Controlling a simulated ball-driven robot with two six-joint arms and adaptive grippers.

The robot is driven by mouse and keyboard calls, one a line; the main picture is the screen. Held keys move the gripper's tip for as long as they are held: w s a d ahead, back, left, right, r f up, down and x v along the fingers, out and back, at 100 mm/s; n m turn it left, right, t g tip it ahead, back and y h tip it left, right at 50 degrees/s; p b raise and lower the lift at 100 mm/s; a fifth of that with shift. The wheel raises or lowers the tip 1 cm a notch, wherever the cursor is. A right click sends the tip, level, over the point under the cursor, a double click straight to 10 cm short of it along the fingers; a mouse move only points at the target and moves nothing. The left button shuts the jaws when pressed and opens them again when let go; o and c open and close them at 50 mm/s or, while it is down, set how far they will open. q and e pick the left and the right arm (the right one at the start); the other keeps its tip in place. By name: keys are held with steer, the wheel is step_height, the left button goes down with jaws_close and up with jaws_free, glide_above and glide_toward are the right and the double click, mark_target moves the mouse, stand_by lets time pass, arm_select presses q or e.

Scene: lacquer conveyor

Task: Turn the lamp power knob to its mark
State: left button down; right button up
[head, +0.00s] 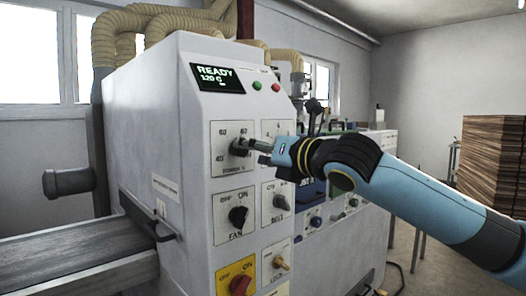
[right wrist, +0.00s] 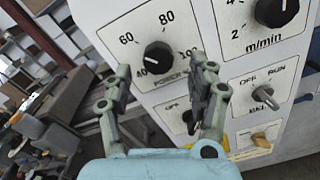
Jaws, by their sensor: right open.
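The lamp power knob (head: 239,147) is a black round knob on a white plate of the machine's front panel. In the right wrist view the knob (right wrist: 158,58) has 40, 60, 80 and 100 around it, and its white line points down-left, close to 40. My right gripper (head: 257,149) is at the knob's right side in the head view. In the right wrist view my right gripper (right wrist: 164,82) is open, with its fingers apart and the knob showing beyond and between them. Whether a finger touches the knob cannot be told. My left gripper is not in view.
The m/min speed knob (right wrist: 276,10) is right of the power knob. The fan knob (head: 238,216) and a red knob on yellow (head: 240,284) are below. A READY display (head: 217,78) is above. A conveyor (head: 80,262) extends left; stacked boards (head: 492,160) stand far right.

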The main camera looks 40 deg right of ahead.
steer(key=shift+s, duration=1.9)
